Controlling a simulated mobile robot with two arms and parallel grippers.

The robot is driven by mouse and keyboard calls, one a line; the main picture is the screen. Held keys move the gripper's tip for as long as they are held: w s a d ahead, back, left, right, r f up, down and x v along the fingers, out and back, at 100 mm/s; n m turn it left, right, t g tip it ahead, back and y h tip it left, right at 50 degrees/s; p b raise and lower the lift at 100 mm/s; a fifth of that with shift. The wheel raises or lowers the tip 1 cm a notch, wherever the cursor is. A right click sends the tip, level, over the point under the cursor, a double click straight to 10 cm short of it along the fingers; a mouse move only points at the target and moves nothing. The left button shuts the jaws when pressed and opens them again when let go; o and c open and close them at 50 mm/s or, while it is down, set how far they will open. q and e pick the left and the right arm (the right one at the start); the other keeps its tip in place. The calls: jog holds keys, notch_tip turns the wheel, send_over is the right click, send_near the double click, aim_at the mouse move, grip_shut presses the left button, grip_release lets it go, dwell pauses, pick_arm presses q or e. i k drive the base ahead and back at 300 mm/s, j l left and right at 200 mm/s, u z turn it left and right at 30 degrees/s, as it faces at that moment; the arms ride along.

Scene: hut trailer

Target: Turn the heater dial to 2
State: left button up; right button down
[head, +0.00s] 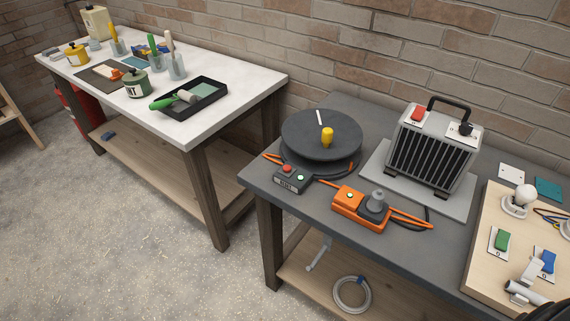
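The heater (433,150) is a grey box with a black slatted front and a black top handle. It stands upright on a grey plate on the dark table. Its dial (466,129) is a black knob on a white plate at the right of the heater's top. The marks around the dial are too small to read. Pale grey parts at the lower right, over the wooden board, look like my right gripper (524,282). It is well below and right of the dial, touching no part of the heater. Its opening is unclear. My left gripper is not in view.
A red switch (417,115) sits on the heater's top left. A board (488,218) with a bulb and switches is at right. A white-topped table (225,125) stands left.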

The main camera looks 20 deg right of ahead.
aim_at(466, 128)
jog(key=z, duration=1.55)
jog(key=j+u, duration=0.1)
jog(key=j, duration=0.4)
jog(key=i+j+u, duration=0.1)
jog(key=j, duration=0.4)
